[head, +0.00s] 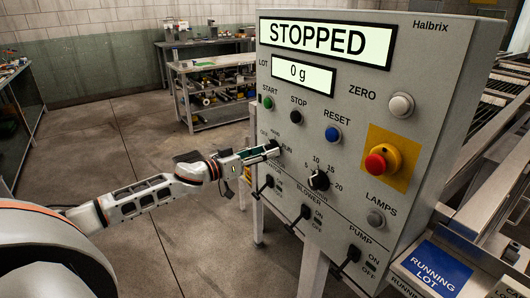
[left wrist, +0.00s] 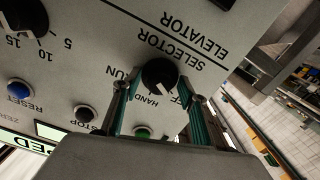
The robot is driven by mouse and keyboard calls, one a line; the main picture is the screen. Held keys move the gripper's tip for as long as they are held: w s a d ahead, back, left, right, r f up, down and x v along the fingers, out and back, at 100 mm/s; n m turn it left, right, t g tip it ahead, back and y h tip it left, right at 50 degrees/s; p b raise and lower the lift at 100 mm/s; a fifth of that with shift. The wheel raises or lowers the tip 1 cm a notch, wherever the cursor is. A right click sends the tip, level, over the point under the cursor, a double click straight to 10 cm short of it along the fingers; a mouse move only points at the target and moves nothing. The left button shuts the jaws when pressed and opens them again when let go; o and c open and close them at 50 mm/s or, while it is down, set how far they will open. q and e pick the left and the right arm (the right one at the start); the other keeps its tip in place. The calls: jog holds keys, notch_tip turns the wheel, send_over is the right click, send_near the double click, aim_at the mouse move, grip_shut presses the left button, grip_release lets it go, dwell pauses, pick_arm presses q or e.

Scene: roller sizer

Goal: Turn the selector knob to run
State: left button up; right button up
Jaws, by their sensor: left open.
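The black selector knob (left wrist: 160,74) sits on the grey panel above the lettering HAND, with RUN to the left and OFF partly covered at right in the left wrist view, where the panel appears upside down. My left gripper (left wrist: 158,84) is open, with one green-lined finger on each side of the knob. I cannot tell whether the fingers touch it, nor clearly which way its pointer faces. In the head view my left gripper (head: 268,151) reaches the panel's left side and hides most of the knob. My right gripper is not in view.
The control panel (head: 340,105) reads STOPPED and 0 g. Close to the gripper are a numbered dial (head: 318,180), a black stop button (head: 296,117) and a lever switch (head: 264,184). A red emergency button (head: 378,163) is farther right. Open floor lies left of the panel.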

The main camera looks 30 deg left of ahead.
pick_arm(q)
jog(key=c, duration=1.1)
